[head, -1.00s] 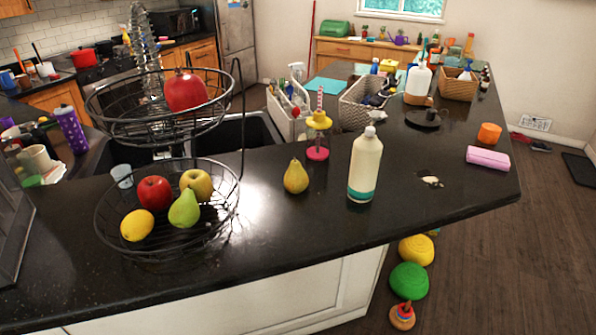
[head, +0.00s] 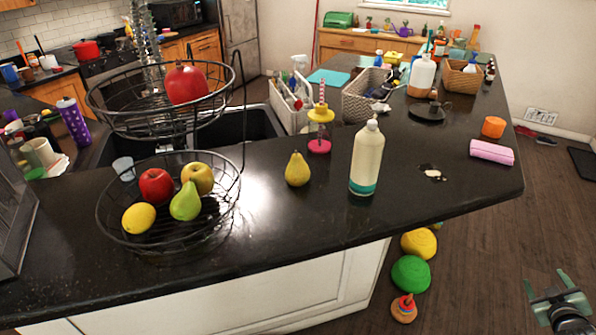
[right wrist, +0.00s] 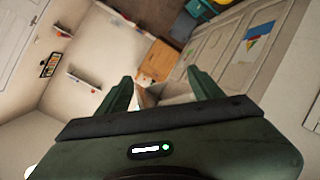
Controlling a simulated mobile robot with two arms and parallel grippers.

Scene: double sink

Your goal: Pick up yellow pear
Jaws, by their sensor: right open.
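The yellow pear (head: 297,169) stands upright on the black counter, between the wire fruit basket and a pale bottle with a teal base. A second, greener pear (head: 186,201) lies in the basket's lower tier. My right gripper (head: 547,281) is at the lower right of the head view, out over the floor and well away from the pear. In the right wrist view its two fingers (right wrist: 160,92) are spread apart with nothing between them. My left gripper is not in view.
The two-tier wire basket (head: 109,228) holds fruit. The pale bottle (head: 366,160) stands just right of the pear, and a yellow-and-pink item (head: 320,114) stands behind it. The counter (head: 285,225) in front of the pear is clear. Toys, including a green one (head: 411,273), lie on the floor.

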